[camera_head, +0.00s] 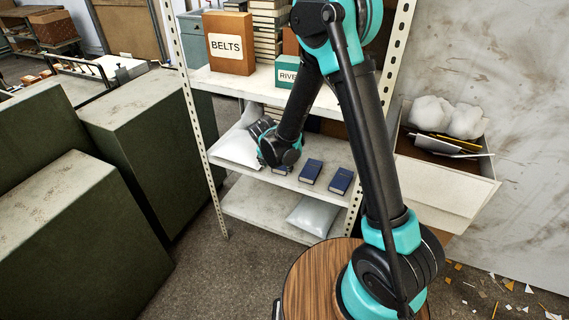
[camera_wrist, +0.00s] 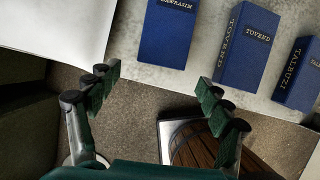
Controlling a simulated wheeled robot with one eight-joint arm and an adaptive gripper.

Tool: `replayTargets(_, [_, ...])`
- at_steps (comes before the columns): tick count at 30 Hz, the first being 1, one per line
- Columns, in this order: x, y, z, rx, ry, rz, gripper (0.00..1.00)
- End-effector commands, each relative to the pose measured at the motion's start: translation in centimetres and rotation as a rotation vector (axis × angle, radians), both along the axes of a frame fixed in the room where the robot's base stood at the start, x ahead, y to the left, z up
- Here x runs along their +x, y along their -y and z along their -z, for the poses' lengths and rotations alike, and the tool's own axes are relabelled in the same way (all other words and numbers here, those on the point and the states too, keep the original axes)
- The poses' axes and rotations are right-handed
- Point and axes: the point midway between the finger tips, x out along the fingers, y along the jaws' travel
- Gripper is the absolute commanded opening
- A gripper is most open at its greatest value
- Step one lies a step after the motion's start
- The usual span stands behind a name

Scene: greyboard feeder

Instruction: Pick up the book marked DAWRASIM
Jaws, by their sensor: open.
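The blue book marked DAWRASIM (camera_wrist: 166,42) lies on the shelf at the top of the wrist view, its upper end cut off by the frame. In the head view a blue book (camera_head: 284,170), apparently the same one, shows partly behind my wrist. My gripper (camera_wrist: 160,90) is open and empty, with its fingers apart. In the wrist view the fingertips appear below the book, over the shelf's front edge, not touching it. In the head view the end of my arm is in front of the middle shelf, and the fingers are hard to make out.
Blue books marked TOVEND (camera_wrist: 246,50) and TALRUZI (camera_wrist: 303,75) lie to the right. A white pillow-like bag (camera_head: 237,149) lies on the left of the shelf (camera_head: 232,173). A shelf above carries a BELTS box (camera_head: 229,43). Green cabinets (camera_head: 150,130) stand left.

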Motion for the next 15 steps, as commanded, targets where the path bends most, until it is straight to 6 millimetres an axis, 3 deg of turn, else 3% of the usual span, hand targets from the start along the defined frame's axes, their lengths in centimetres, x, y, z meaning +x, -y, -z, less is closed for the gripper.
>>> replayTargets(3, [1.6, 0.6, 0.0, 0.0, 0.0, 0.002, 0.79])
replayTargets(15, [4.4, 1.4, 0.0, 0.001, 0.0, 0.004, 0.79])
